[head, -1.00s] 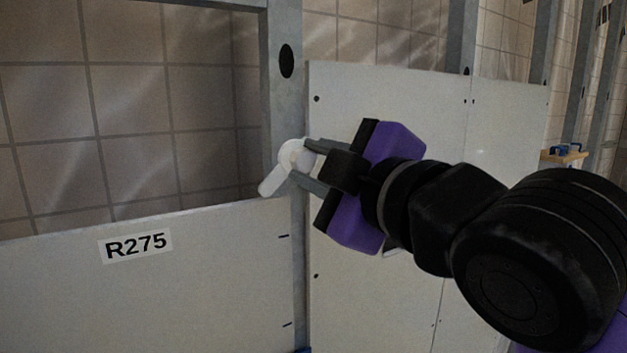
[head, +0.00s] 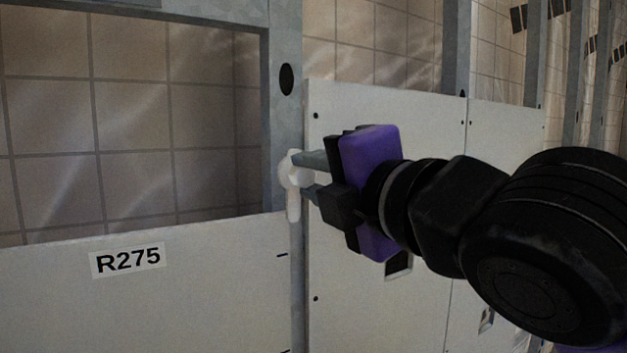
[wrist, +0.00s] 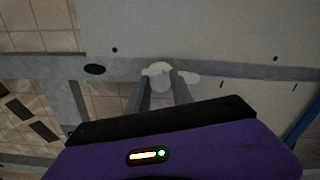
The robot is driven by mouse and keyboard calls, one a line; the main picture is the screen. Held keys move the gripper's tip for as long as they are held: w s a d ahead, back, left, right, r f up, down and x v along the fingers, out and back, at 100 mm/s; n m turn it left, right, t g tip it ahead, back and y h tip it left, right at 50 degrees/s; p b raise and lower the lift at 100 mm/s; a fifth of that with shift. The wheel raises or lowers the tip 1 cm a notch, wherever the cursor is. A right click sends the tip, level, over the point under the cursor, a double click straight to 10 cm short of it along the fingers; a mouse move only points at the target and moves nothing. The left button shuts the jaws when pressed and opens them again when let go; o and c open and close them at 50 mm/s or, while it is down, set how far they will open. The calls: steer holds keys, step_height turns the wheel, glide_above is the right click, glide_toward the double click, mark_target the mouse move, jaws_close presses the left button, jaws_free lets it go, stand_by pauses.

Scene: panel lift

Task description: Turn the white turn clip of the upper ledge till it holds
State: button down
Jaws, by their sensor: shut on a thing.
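The white turn clip (head: 293,205) sits on the metal upright, just above the top corner of the panel marked R275 (head: 40,285). Its arm hangs nearly straight down along the upright. My gripper (head: 301,176) comes in from the right and is shut on the clip's round hub. In the wrist view the two grey fingers (wrist: 160,84) stand on either side of the white clip (wrist: 160,69), and its arm sticks out to the right. The fingers hide part of the hub.
The metal upright (head: 285,120) has a dark oval hole above the clip. White panels (head: 420,120) stand to the right, close behind my gripper. An open framed bay with a tiled wall (head: 130,120) lies to the left.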

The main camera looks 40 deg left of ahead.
steer(key=shift+s+f+n, duration=0.1)
steer(key=shift+n, duration=0.3)
steer(key=c, duration=1.1)
jaws_free()
steer(key=b+v, duration=0.1)
steer(key=v, duration=0.6)
steer(key=shift+s+d, duration=0.1)
steer(key=shift+d, duration=0.25)
